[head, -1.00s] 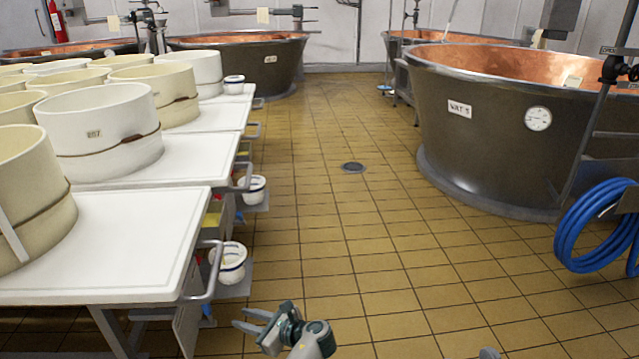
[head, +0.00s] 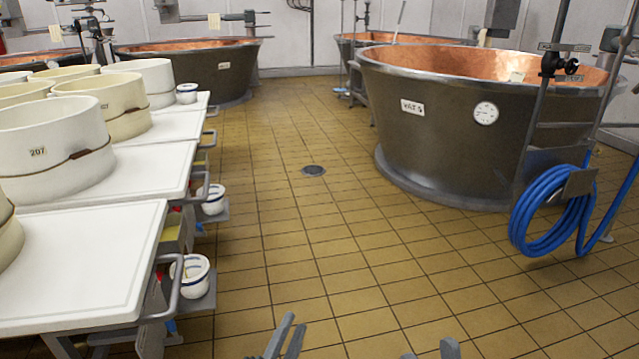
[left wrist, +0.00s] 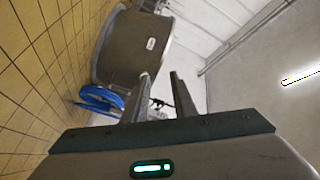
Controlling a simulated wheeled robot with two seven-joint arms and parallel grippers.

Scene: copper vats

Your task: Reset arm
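My left gripper (head: 290,326) shows at the bottom middle of the head view, over the tiled floor, with its fingers pointing away from me. In the left wrist view the two fingers (left wrist: 160,85) stand apart with nothing between them, so it is open and empty. My right gripper (head: 430,350) barely shows at the bottom edge of the head view, to the right. Its two fingertips are apart and I see nothing between them; the rest of it is out of the picture.
White tables (head: 75,265) with several round moulds (head: 45,150) stand on the left. A copper vat (head: 440,130) stands on the right, with a coiled blue hose (head: 540,215) on a stand nearby. The tiled floor (head: 310,235) between is clear around a drain (head: 314,170).

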